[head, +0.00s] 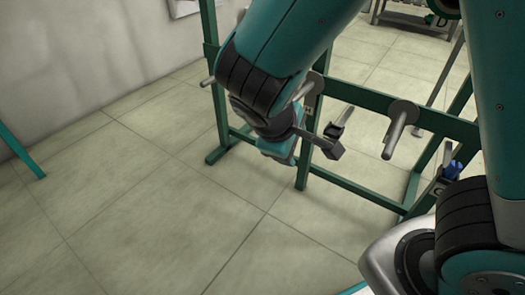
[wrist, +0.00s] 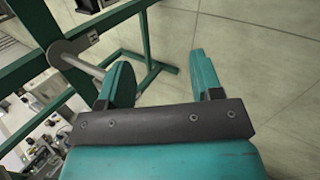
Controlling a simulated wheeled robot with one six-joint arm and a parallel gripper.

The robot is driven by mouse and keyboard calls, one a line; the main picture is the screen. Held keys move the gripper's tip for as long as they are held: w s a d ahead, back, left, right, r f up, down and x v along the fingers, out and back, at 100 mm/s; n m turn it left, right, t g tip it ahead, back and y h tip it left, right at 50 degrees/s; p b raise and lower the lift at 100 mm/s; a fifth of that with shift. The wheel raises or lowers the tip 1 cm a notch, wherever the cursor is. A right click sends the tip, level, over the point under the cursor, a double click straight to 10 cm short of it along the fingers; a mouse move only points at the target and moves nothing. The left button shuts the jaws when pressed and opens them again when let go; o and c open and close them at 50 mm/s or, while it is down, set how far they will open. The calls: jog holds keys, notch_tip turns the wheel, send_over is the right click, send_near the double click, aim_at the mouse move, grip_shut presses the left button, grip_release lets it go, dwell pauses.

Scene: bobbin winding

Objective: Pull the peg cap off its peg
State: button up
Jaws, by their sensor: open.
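The green rack (head: 355,98) carries grey pegs with round flanges. One peg (head: 397,130) sticks out plainly on the right, and another peg (head: 305,88) is partly behind my arm. My gripper (head: 278,158) hangs low beside the rack, its fingers mostly hidden in the head view. In the wrist view my gripper (wrist: 160,54) is open with nothing between its two teal fingers. A flanged peg (wrist: 85,65) runs from the rack at the left towards the outer side of the left finger; I cannot tell whether they touch. I cannot make out a separate peg cap.
A blue item (head: 453,169) is at the rack's lower right. A grey bar-like part (head: 341,121) shows near the rack's middle post. Tiled floor (head: 150,215) lies open to the left, with a pale wall (head: 80,60) behind it.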

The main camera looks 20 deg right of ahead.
jog(key=w+a+f+n+t+h+b, duration=0.2)
jog(key=w+a+n+t+h+b, duration=0.2)
jog(key=w+n+t+h, duration=0.4)
jog(key=w+d+f+m+t+y+b, duration=0.1)
jog(key=w+d+b, duration=0.1)
jog(key=w+d, duration=0.2)
jog(key=shift+d+y+b, duration=0.4)
jog(key=shift+d, duration=0.55)
jog(key=shift+w, duration=0.1)
jog(key=c, duration=1)
jog(key=shift+o, duration=0.2)
